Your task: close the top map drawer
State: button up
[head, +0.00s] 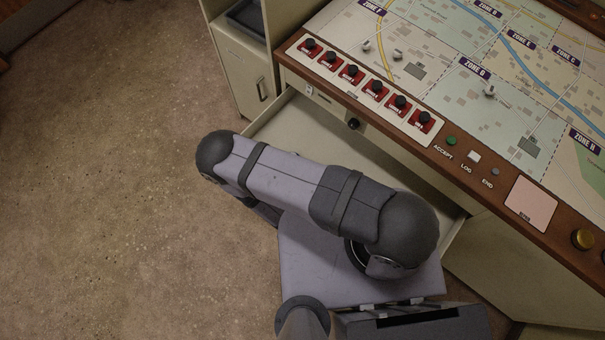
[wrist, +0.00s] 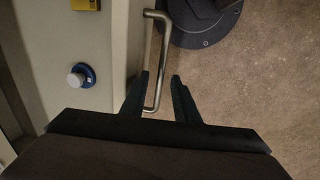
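The map drawer (head: 284,118) is pulled out from under the console's wooden edge. In the wrist view a metal bar handle (wrist: 160,62) stands out from a pale front edge (wrist: 126,60). My gripper (wrist: 161,75) is open, and the lower part of the handle appears between its two dark fingers, closer to the left one. I cannot tell whether a finger touches it. My gripper is hidden in the head view.
The console top carries a zone map (head: 480,90) and a row of red switch plates (head: 375,88). A pale cabinet (head: 243,75) stands left of the drawer. In the wrist view, a blue-ringed knob-like item (wrist: 81,75) and a yellow item (wrist: 85,4) lie left of the handle. Floor at left is clear.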

grip_shut()
jog(key=w+d+b, duration=0.6)
jog(key=w+d, duration=1.3)
jog(key=shift+w+d, duration=0.25)
jog(key=shift+d, duration=0.05)
jog(key=shift+w+d, duration=0.55)
grip_release()
